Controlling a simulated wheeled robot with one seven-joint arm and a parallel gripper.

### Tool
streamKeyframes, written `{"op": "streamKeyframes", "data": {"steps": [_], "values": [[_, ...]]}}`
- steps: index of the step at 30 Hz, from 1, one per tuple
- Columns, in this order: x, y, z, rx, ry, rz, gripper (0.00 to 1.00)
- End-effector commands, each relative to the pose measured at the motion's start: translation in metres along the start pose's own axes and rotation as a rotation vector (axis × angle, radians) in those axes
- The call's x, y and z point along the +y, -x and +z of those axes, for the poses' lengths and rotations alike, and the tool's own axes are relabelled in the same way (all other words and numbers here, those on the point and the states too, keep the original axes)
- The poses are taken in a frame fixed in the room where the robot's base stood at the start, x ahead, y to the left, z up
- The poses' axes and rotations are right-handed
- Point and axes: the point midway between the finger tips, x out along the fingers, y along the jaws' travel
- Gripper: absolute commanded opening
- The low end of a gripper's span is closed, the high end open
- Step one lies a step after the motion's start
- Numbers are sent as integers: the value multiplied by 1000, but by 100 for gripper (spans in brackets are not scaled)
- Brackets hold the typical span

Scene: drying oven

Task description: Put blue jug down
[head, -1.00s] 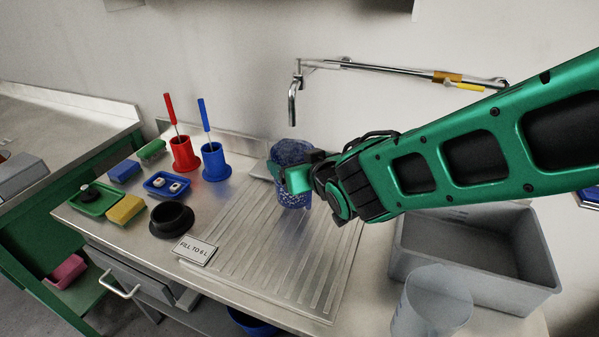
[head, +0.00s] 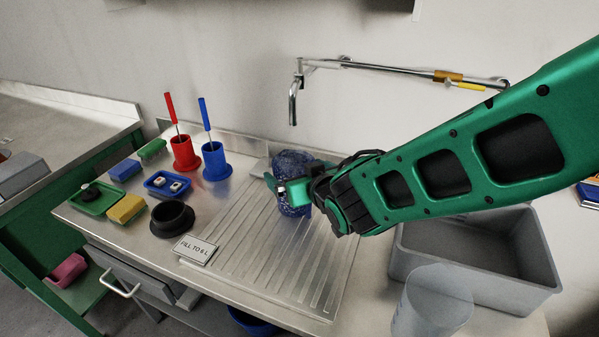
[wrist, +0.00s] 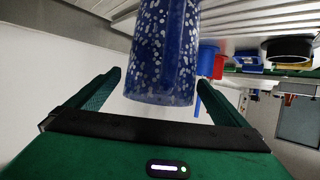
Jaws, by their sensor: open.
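The blue speckled jug (head: 290,163) is at the back of the ribbed draining board (head: 262,262), upright and seemingly standing on it. My gripper (head: 284,187) is at the jug, with one green finger showing at its left and the other in front. In the wrist view, which looks upside down, the jug (wrist: 165,55) lies between the two spread fingers, with visible gaps on both sides. My gripper is open. The jug's lower right side is partly hidden by my gripper in the head view.
A tap (head: 293,105) hangs above the jug. Red (head: 186,153) and blue (head: 216,162) brush holders stand to the left. A black ring-shaped pot (head: 172,219) and a "FILL TO 6 L" sign (head: 196,250) are nearer. A grey basin (head: 480,255) and clear beaker (head: 432,305) are right.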

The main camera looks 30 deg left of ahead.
Motion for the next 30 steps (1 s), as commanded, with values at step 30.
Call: {"op": "streamKeyframes", "data": {"steps": [30], "values": [[1,120,-2,0,0,1,99]]}}
